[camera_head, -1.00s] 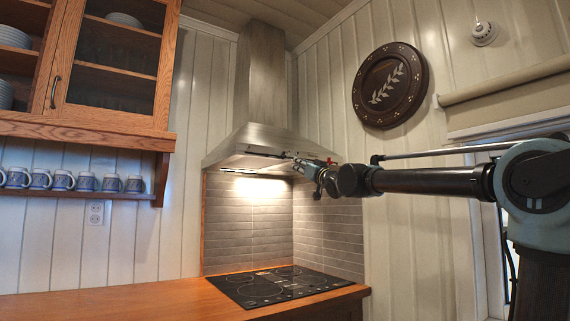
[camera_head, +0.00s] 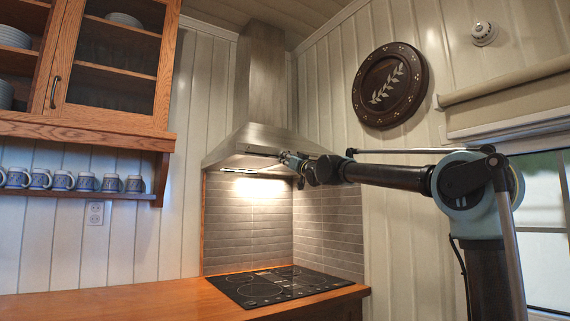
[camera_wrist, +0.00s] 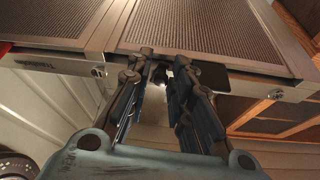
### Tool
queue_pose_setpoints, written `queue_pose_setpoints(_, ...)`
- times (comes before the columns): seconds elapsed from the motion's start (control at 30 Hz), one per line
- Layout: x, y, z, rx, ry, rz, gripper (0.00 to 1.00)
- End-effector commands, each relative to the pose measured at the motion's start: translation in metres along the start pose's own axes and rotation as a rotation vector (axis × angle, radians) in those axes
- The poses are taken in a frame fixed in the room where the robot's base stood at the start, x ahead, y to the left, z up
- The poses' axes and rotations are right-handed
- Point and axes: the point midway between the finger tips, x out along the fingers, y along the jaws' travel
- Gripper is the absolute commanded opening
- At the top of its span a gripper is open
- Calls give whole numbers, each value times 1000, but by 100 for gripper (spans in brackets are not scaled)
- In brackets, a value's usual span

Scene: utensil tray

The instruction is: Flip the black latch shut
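My gripper (camera_head: 288,158) is up at the underside of the steel range hood (camera_head: 250,140), near its front edge. In the wrist view, my gripper (camera_wrist: 165,68) has its two fingers apart, with the tips close to the hood's edge. A small dark piece (camera_wrist: 157,73) shows between the fingertips; I cannot tell if it is part of the hood or touched. A flat black piece (camera_wrist: 213,76) sits just right of the fingertips, partly hidden by the right finger. It may be the black latch, but its position is unclear.
Mesh filter panels (camera_wrist: 205,28) cover the hood's underside. A red thing (camera_wrist: 8,47) shows at the wrist view's left edge. Below the hood are a black cooktop (camera_head: 270,285) and a wooden counter (camera_head: 130,301). Wooden cabinets (camera_head: 100,65) and mugs (camera_head: 85,181) are on the left.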

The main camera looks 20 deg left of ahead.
Motion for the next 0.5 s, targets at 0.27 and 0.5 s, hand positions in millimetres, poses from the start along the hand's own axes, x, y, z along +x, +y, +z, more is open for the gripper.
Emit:
queue_pose_setpoints(0.27, 2, 0, 0, 0, 0, 0, 20)
queue_pose_setpoints(0.5, 2, -1, 0, 1, 0, -1, 0)
